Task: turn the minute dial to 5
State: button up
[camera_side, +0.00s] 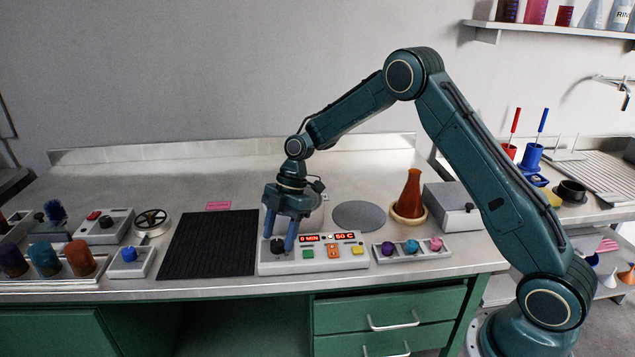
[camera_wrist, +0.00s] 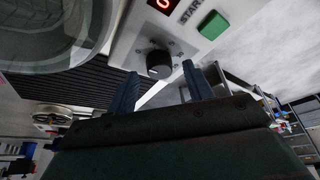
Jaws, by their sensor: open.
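The minute dial is a dark round knob (camera_side: 277,246) at the left end of the white oven's front panel. It also shows in the wrist view as a black knob (camera_wrist: 159,65) with printed marks around it. The red minute display (camera_side: 309,238) above it seems to read 0 MIN, though the digit is small. My gripper (camera_side: 279,241) points down at the dial with its blue fingers apart. In the wrist view the dial lies ahead, between the two fingers (camera_wrist: 160,74) in the picture. I cannot tell whether a finger touches it.
A green button (camera_side: 308,254), an orange button (camera_side: 334,251) and a yellow one (camera_side: 357,249) sit right of the dial. A second display (camera_side: 345,236) is above them. A black mat (camera_side: 208,243) lies left, and a tray of coloured knobs (camera_side: 412,247) stands right.

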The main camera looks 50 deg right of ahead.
jog(key=shift+a+f, duration=0.2)
jog(key=shift+f, duration=0.35)
jog(key=shift+c, duration=0.4)
jog(key=c, duration=0.9)
